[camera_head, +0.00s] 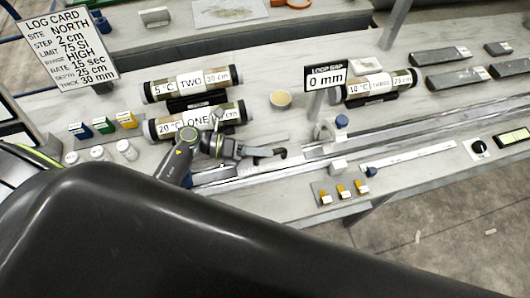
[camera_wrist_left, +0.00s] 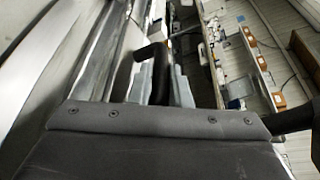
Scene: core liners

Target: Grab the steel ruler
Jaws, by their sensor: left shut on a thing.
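A long thin pale strip (camera_head: 410,154), which looks like the steel ruler, lies flat on the right part of the bench, in front of the metal rails. My left gripper (camera_head: 258,152) is over the bench left of it, well apart from it. In the left wrist view its two grey fingers (camera_wrist_left: 164,86) are shut on a dark hooked piece (camera_wrist_left: 153,52), whose curved end also shows in the head view (camera_head: 280,152). What this piece is I cannot tell. My right gripper is not in view.
Core tubes TWO (camera_head: 191,82) and ONE (camera_head: 222,112) lie behind the left gripper. A gap display (camera_head: 325,77) stands on a post. Metal rails (camera_head: 420,122) cross the bench. Small tagged blocks (camera_head: 342,190) sit at the front edge. A round tan dish (camera_head: 281,99) lies behind.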

